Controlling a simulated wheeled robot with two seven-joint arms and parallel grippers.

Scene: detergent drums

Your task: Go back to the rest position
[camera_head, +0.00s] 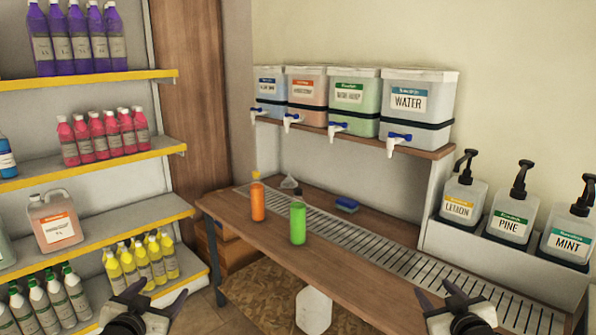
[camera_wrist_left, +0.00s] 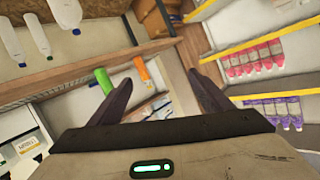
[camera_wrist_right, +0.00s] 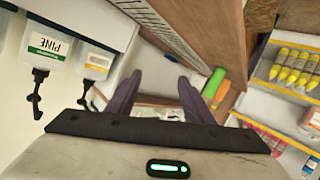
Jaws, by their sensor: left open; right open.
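My left gripper (camera_head: 150,300) is open and empty, low in the head view in front of the shelf and left of the table. Its spread fingers also show in the left wrist view (camera_wrist_left: 165,90). My right gripper (camera_head: 455,300) is open and empty at the lower right of the head view, in front of the table's near edge. Its fingers also show apart in the right wrist view (camera_wrist_right: 158,90). Neither gripper touches anything. A green bottle (camera_head: 298,223) and an orange bottle (camera_head: 257,200) stand upright on the wooden table (camera_head: 345,262).
Labelled drums with taps, including the WATER drum (camera_head: 416,105), stand on a wall shelf. Pump bottles, one marked PINE (camera_head: 511,215), stand at the right. A blue sponge (camera_head: 346,204) lies on the table. Yellow-edged shelves (camera_head: 120,222) with several bottles fill the left side.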

